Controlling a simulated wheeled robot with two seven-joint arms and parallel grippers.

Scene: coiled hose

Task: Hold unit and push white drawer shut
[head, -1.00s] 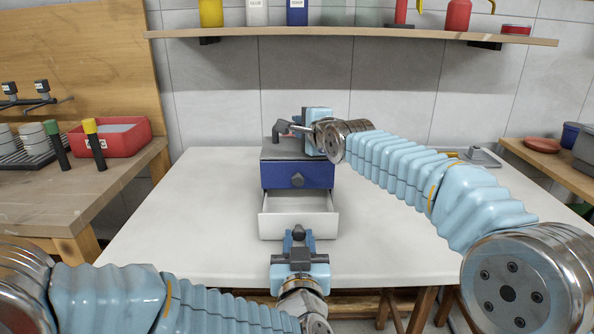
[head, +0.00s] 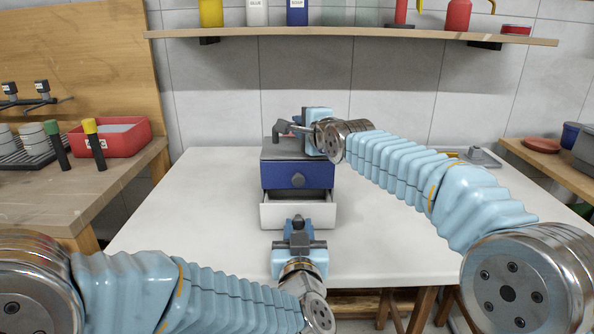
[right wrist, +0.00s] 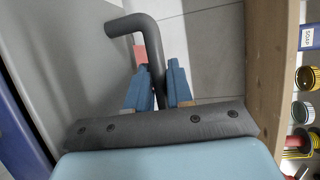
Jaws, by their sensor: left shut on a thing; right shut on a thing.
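The small drawer unit stands on the white table, with a grey top (head: 290,150) and a shut blue drawer (head: 285,176) above a white drawer (head: 275,215). The white drawer is partly open; a narrow strip of its inside shows. My left gripper (head: 298,224) is at the middle of the white front, shut on its dark knob, which the fingers mostly hide. My right gripper (head: 303,128) is shut on the bent grey handle (head: 281,129) on top of the unit. In the right wrist view the handle (right wrist: 150,50) passes between the blue fingers (right wrist: 158,88).
The white table (head: 190,215) is clear left of the unit. A metal plate (head: 478,157) lies at its back right. A wooden bench with a red bin (head: 115,138) is at left. A shelf (head: 350,36) with bottles hangs on the wall behind.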

